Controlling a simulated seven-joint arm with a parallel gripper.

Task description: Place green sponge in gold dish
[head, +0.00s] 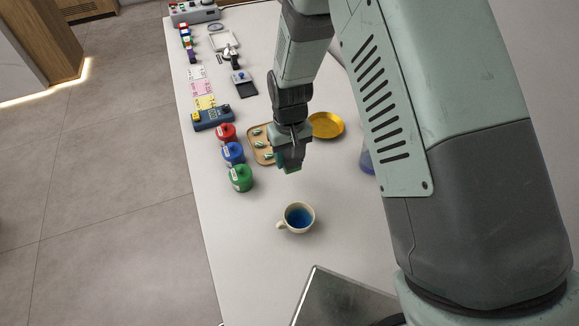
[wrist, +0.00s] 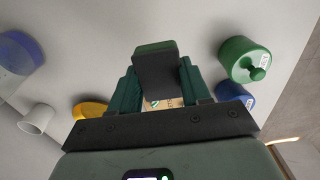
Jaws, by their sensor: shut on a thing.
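My gripper (head: 290,160) is shut on the green sponge (wrist: 155,65) and holds it over the white counter. In the wrist view the sponge, with a green top and a dark side, sits between the two fingers. In the head view only a bit of green (head: 293,169) shows at the fingertips. The gold dish (head: 327,125) is a round, shallow yellow dish on the counter, to the right of and behind my gripper. Its inside looks empty where it shows. In the wrist view only part of the dish (wrist: 90,109) shows, at left behind the gripper body.
A tan tray (head: 252,154) with small striped pieces lies left of my gripper. Red (head: 225,133), blue (head: 233,153) and green (head: 241,178) canisters stand at the left edge. A cup of blue liquid (head: 299,216) stands in front. A flask (head: 366,158) is partly hidden by my arm.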

